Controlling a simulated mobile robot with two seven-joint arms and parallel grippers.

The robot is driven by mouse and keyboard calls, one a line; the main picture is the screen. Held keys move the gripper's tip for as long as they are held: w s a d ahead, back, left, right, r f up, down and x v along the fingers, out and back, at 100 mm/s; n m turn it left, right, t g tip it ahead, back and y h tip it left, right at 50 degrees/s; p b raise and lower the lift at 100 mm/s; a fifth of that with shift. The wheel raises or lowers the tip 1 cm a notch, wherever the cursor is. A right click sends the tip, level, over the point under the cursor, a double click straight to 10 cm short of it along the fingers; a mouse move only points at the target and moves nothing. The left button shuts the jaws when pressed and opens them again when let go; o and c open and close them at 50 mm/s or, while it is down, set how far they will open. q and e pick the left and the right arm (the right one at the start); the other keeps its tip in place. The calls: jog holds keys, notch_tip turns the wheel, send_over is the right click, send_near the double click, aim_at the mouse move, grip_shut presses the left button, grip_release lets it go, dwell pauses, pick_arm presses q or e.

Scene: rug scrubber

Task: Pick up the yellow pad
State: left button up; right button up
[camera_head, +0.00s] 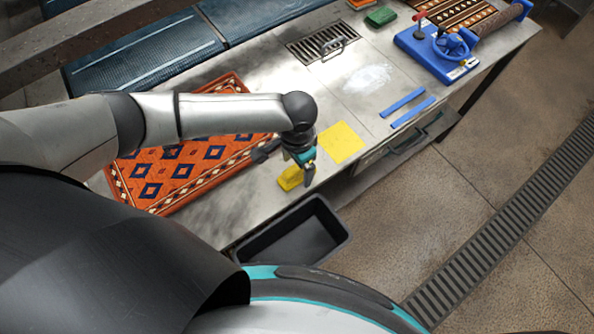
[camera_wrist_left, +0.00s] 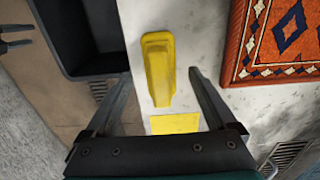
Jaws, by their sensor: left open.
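A yellow pad (camera_head: 290,178) with a raised grip stands on the metal bench near its front edge. It also shows in the left wrist view (camera_wrist_left: 158,72). A flat yellow square (camera_head: 341,142) lies on the bench to its right; its near part shows in the wrist view (camera_wrist_left: 175,124). My left gripper (camera_head: 306,172) is open and empty, right by the pad. In the wrist view its fingertips (camera_wrist_left: 159,74) appear on either side of the pad, apart from it. A dark two-pronged shape at the wrist view's left edge looks like my right gripper (camera_wrist_left: 16,36).
A black bin (camera_head: 298,240) sits at the bench's front edge. An orange patterned rug (camera_head: 215,150) lies left of the pad. Two blue strips (camera_head: 402,102), a drain grate (camera_head: 318,45), a green pad (camera_head: 380,16) and a blue clamp device (camera_head: 435,50) are farther along the bench.

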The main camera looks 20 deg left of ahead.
pick_arm(q)
jog(key=shift+f, duration=1.3)
jog(key=shift+c, duration=0.2)
grip_shut()
